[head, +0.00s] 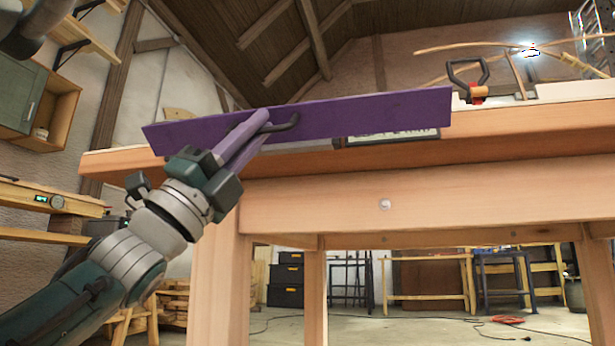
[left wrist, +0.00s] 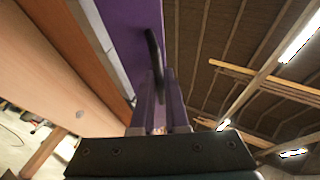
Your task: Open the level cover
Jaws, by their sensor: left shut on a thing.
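The level cover (head: 370,112) is a long, flat purple panel over the front edge of the workbench, its broad face turned toward me. A dark bar handle (head: 290,124) sticks out from this face, left of its middle. My left gripper (head: 262,122) comes up from the lower left and is shut on the handle. The left wrist view shows the handle (left wrist: 153,50) running between the fingers (left wrist: 158,85), with the purple cover (left wrist: 122,25) beside it. Part of a labelled thing (head: 400,136) shows under the cover's lower edge. My right gripper is not in view.
The wooden workbench (head: 350,207) spans the view, its thick front edge close below the cover. A tool with a black and orange handle (head: 475,88) stands on it, right of the cover. Bent laths (head: 460,46) lie farther right. Shelves (head: 45,235) are on the left.

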